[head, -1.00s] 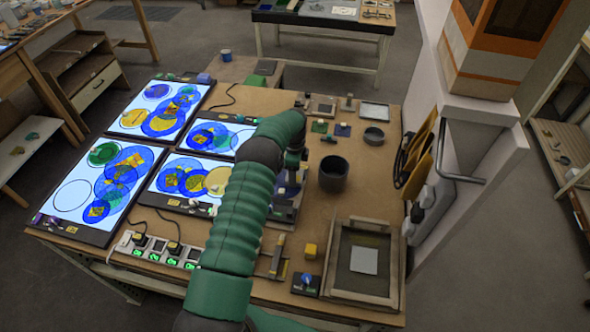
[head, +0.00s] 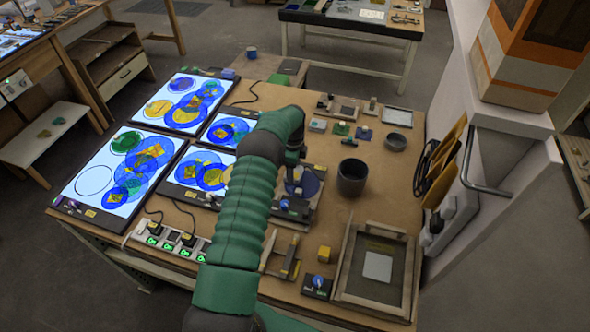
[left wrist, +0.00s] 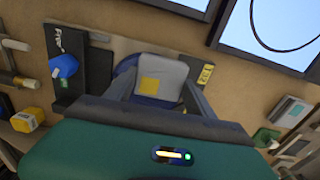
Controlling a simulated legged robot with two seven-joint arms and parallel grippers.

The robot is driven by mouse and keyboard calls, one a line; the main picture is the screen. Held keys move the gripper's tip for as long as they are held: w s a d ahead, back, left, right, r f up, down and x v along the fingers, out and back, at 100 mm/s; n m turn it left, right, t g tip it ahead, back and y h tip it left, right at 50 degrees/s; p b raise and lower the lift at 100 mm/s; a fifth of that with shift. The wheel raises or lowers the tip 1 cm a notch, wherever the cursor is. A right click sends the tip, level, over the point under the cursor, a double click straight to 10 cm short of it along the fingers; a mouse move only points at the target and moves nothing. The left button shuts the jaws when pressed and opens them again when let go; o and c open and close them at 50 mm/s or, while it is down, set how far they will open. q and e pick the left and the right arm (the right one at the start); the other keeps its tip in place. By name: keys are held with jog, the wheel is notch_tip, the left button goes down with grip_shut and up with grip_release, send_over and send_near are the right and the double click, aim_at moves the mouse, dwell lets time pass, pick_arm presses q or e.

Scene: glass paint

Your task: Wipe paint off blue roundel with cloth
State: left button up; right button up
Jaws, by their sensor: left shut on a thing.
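My left arm reaches over the table in the head view, and its gripper (head: 296,172) is low over a dark stand right of the light panels. A blue roundel (head: 309,184) shows there, partly hidden by the arm. In the left wrist view, the gripper's two dark fingers (left wrist: 160,88) close around a pale grey cloth (left wrist: 170,68) with a yellow square. The blue roundel (left wrist: 124,66) shows as a dark blue edge beside and under the cloth. Whether the cloth touches the glass, and any paint on it, cannot be made out. My right gripper is in neither view.
Lit panels (head: 122,176) with coloured glass circles lie on the left. A dark cup (head: 351,178) stands right of the arm. A yellow cube (head: 324,254), a small dark tray with a blue piece (head: 317,285) and a framed screen (head: 374,268) are near the front right.

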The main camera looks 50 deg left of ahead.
pick_arm(q)
jog(key=shift+s, duration=0.2)
jog(key=shift+w+b, duration=0.1)
jog(key=shift+b, duration=0.2)
jog(key=shift+f+b, duration=0.35)
jog(key=shift+f, duration=0.05)
dwell(0.6)
jog(key=shift+d, duration=0.15)
